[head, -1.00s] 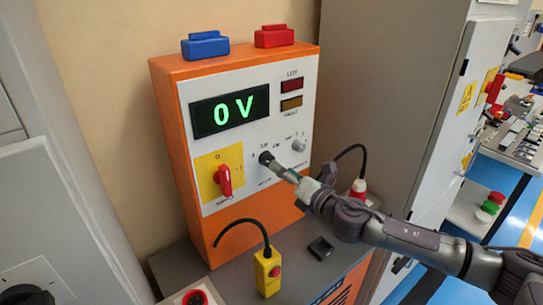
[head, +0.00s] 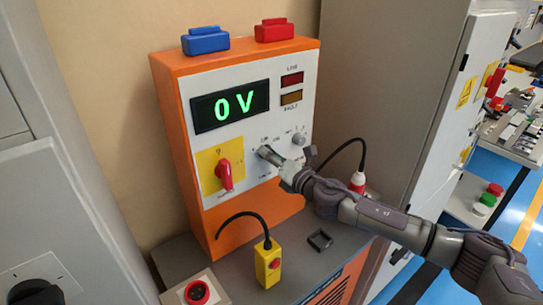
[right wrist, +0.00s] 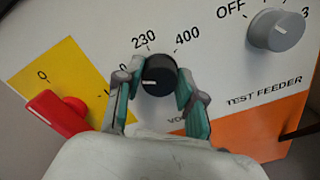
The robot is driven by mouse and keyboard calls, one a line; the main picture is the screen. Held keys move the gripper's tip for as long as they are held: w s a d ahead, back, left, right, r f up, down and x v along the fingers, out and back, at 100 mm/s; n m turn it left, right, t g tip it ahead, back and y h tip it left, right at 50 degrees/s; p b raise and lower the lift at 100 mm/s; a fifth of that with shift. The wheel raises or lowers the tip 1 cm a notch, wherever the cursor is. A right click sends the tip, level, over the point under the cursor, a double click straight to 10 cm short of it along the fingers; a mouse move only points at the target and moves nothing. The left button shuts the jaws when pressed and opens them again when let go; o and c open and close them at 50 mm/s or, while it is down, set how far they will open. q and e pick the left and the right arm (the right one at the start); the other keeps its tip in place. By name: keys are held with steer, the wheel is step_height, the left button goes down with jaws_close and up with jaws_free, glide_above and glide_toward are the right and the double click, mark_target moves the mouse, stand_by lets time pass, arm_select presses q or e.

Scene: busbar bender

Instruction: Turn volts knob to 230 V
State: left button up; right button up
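The black volts knob (right wrist: 157,75) sits on the white panel in the right wrist view, with marks 0, 230 and 400 around it. Its white pointer line faces left, toward the 0 side. The green display (head: 232,106) reads 0 V. My right gripper (head: 268,156) is at the knob and hides most of it in the head view. In the right wrist view the gripper (right wrist: 157,70) has its fingers apart, one on each side of the knob; firm contact cannot be made out. My left gripper is not in view.
The red switch (head: 224,176) on its yellow plate is left of the knob. The grey test feeder knob (right wrist: 276,31) is to its right. A yellow pendant (head: 268,264) with a black cable stands below the panel. A grey cabinet (head: 385,90) stands at the right.

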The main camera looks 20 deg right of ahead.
steer(key=shift+c, duration=1)
steer(key=shift+m, duration=0.3)
steer(key=m+p, duration=0.2)
steer(key=m, duration=0.9)
steer(key=shift+f, duration=0.1)
steer(key=o, duration=1.1)
steer(key=shift+o, duration=0.2)
